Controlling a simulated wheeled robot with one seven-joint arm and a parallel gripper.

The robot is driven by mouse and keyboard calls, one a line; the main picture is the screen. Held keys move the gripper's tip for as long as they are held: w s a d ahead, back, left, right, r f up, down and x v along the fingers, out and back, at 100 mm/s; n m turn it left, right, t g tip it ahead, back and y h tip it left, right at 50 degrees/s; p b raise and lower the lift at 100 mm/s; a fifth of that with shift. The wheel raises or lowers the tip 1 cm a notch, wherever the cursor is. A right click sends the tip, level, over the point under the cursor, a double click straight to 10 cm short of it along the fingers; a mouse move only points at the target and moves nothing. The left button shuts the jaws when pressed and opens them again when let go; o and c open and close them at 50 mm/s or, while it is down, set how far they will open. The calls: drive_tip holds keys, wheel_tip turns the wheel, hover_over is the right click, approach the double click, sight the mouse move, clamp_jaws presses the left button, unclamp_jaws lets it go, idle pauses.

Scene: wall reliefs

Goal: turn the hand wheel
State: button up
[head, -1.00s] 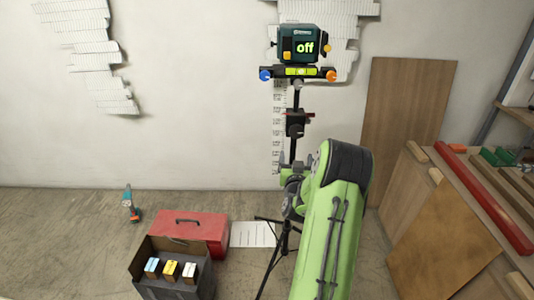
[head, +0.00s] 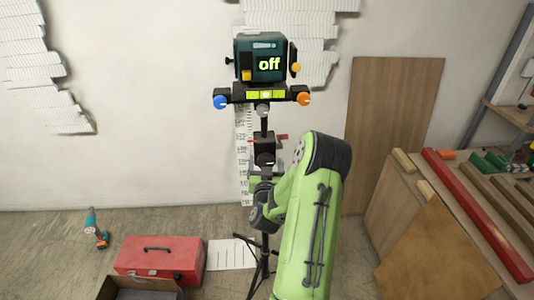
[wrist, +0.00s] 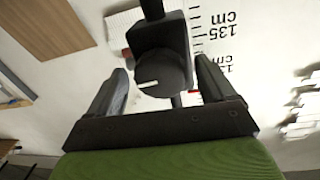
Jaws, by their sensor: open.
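The hand wheel is a dark round knob with a white mark (wrist: 160,80) in the wrist view, on a black block of the tripod column. My gripper (wrist: 162,70) is open, with one finger on each side of the knob in the picture. I cannot tell whether either finger touches it. In the head view the black block (head: 264,149) has a red pointer beside it, and my green arm reaches up to just below it. Above stands a dark teal device (head: 260,62) with a lit "off" display, on a bar with blue, grey and orange knobs.
A measuring scale (head: 243,165) is on the wall behind the column. A red toolbox (head: 160,256) and a drill (head: 96,230) are on the floor at left. A bench with a red bar (head: 478,215) stands at right. A brown board (head: 395,120) leans on the wall.

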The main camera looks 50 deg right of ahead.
drive_tip(key=shift+a+r, duration=0.1)
drive_tip(key=shift+r, duration=0.05)
drive_tip(key=shift+c, duration=0.6)
drive_tip(key=c, duration=0.9)
drive_tip(key=shift+m, duration=0.4)
